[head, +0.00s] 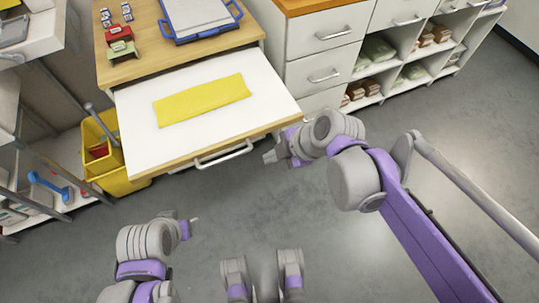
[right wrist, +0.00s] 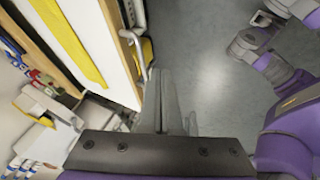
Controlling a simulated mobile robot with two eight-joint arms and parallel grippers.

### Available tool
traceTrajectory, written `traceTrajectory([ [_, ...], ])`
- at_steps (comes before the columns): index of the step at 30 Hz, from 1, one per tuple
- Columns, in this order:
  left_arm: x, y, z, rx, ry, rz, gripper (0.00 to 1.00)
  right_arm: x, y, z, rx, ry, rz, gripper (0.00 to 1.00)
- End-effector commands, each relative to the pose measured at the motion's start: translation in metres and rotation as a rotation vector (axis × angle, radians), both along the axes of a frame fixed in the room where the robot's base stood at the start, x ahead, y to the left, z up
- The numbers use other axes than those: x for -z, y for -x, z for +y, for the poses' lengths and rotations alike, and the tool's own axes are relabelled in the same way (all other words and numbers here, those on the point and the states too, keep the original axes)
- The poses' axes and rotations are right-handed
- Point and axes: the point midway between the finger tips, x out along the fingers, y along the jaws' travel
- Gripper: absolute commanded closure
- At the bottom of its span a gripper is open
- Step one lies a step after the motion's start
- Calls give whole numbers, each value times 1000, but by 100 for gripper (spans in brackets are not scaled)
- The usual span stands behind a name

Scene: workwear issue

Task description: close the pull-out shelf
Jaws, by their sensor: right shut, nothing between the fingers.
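The pull-out shelf (head: 150,145) is out from under the wooden table top, with a white surface and a wooden front edge. Its metal bar handle (head: 222,154) is on the front edge; the handle also shows in the right wrist view (right wrist: 143,55). A folded yellow cloth (head: 202,100) lies on the shelf. My right gripper (head: 268,157) is shut and empty, just right of the handle's right end. In the right wrist view its fingers (right wrist: 165,90) are together, close to the handle; contact cannot be told. My left gripper (head: 193,221) is low and in front of the shelf, its opening unclear.
The wooden table top (head: 140,66) holds a blue-edged tray (head: 200,18) and small red and green items. A white drawer cabinet (head: 318,50) stands close on the right. A yellow bin (head: 98,150) is at the left. The grey floor in front is clear.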

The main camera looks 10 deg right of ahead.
Motion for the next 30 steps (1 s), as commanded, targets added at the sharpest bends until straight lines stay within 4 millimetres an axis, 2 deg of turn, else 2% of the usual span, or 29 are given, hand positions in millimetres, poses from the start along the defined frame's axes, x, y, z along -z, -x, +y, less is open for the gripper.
traceTrajectory([
  [3, 14, -1, 0, 0, 0, 5, 45, 25, -9, 12, -3, 0, 1, 100],
  [11, 37, -3, 0, 0, 0, 13, 45, 71, -25, 37, -1, 1, 2, 100],
  [13, 40, -3, 0, 0, 0, 14, 45, 70, -38, 40, 1, 1, 1, 100],
  [18, 45, -3, 0, 0, 0, 16, 45, 72, -56, 45, 2, 0, 1, 100],
  [30, 46, -3, 0, 0, 0, 16, 45, 72, -61, 46, 2, 1, 1, 100],
])
